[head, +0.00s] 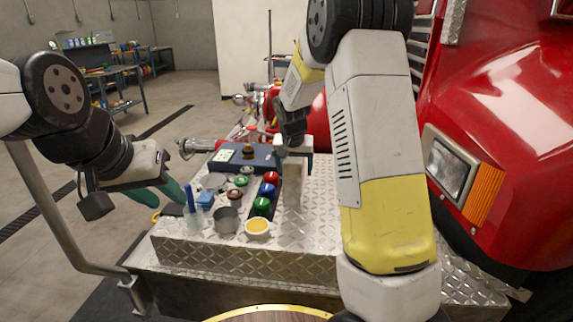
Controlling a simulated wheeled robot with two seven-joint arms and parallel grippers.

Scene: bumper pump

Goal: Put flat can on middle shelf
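I cannot tell for sure which one is the flat can. My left gripper (158,194) is at the left, off the bumper's side, with its teal fingers apart and nothing seen between them. My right gripper (294,164) points down over the bumper, behind the cans and beside the dark blue case; its fingers look apart and I see nothing held. No middle shelf can be clearly made out.
Red, blue and green round-topped items (267,190) stand in a row behind the cans. A dark blue case (242,158) lies farther back. Blue bottles (190,200) stand at the left edge. The red truck (510,130) blocks the right. The bumper's front right (305,235) is bare.

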